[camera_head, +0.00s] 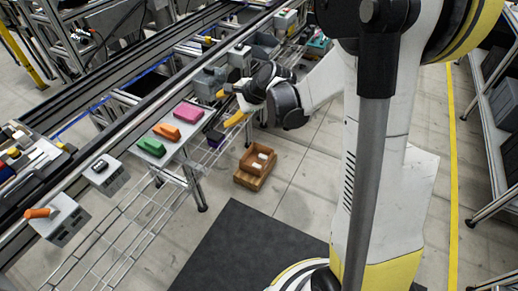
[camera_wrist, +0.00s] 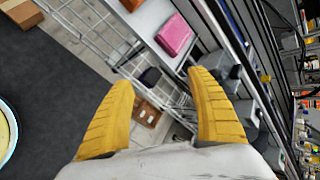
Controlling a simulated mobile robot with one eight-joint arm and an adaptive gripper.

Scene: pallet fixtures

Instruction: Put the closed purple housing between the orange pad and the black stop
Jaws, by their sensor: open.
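A pink-purple block (camera_head: 188,112) lies on a pale table beside an orange block (camera_head: 166,131) and a green block (camera_head: 151,147). The pink-purple block is the likeliest purple housing; I cannot tell whether it is closed. It also shows in the wrist view (camera_wrist: 174,36), beyond my finger tips. My gripper (camera_head: 228,106) has yellow fingers, spread wide with nothing between them, to the right of the pink-purple block and apart from it. I cannot make out a clear orange pad with a black stop.
Two pale boxes stand at left, one with a dark top piece (camera_head: 100,166), one with an orange piece (camera_head: 40,212). A dark bin (camera_head: 213,138) hangs below the table edge. Brown boxes (camera_head: 256,165) sit on the floor. Conveyor rails run behind the table.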

